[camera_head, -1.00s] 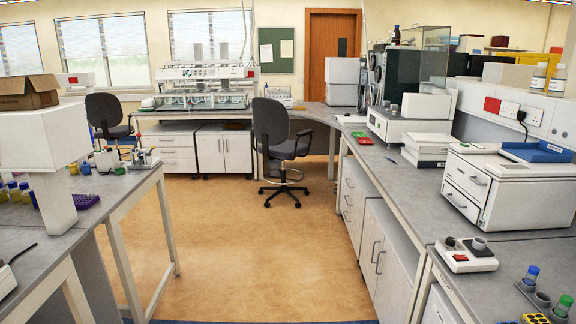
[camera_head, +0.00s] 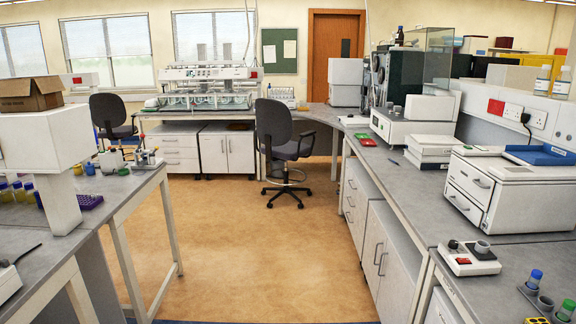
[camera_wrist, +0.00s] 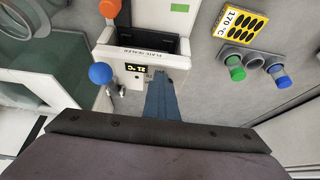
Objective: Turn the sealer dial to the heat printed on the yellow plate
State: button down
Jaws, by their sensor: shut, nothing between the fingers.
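In the wrist view the white plate sealer (camera_wrist: 170,61) appears upside down. Its dark display (camera_wrist: 139,71) seems to read 21 °C. A blue ball (camera_wrist: 101,73) and an orange knob (camera_wrist: 110,8) are beside it. I cannot tell which part is the dial. The yellow plate (camera_wrist: 224,45), printed 170 °C with several black ovals, lies to the right. My gripper (camera_wrist: 160,82) is shut and empty, a dark blue tapering shape overlapping the sealer's front edge in the picture. Contact cannot be told. The head view shows neither sealer nor gripper clearly.
A grey rack (camera_wrist: 246,62) with green-capped (camera_wrist: 236,70) and blue-capped (camera_wrist: 277,72) tubes stands near the yellow plate. In the head view a small white device (camera_head: 468,262) and a white drawer unit (camera_head: 500,190) are on the right bench.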

jog(key=shift+w+r+p, duration=0.1)
jog(key=shift+w+p, duration=0.95)
jog(key=shift+p, duration=1)
jog(key=shift+w+a+b, duration=0.1)
jog(key=shift+a+b, duration=0.2)
notch_tip(320, 180, up, 6)
jog(key=p, duration=0.6)
